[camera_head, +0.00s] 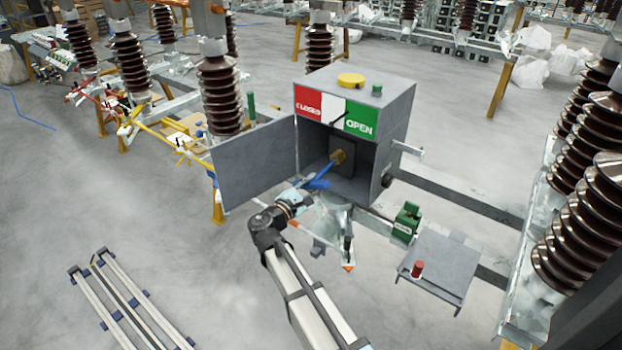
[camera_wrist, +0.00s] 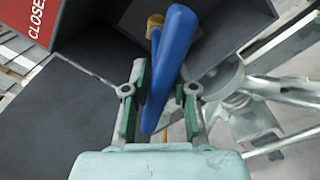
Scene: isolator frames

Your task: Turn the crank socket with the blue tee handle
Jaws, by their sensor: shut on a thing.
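The blue tee handle (camera_head: 319,180) is at the open front of the grey cabinet (camera_head: 384,137); its shaft runs up to the brass crank socket (camera_head: 338,156) inside. In the head view the shaft end appears to meet the socket, but I cannot tell how deep it sits. In the wrist view the handle's blue bar (camera_wrist: 168,62) lies tilted between my fingers, partly covering the brass socket (camera_wrist: 155,20). My gripper (camera_wrist: 160,92) is shut on this bar, with green pads at its sides. In the head view my gripper (camera_head: 308,190) is just outside the cabinet opening.
The cabinet door (camera_head: 256,165) stands open at left. A red CLOSED and green OPEN label (camera_head: 337,113) has a dark pointer near its middle. A grey shelf (camera_head: 440,268) with a red knob (camera_head: 417,268) and a small green box (camera_head: 406,221) are at lower right.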

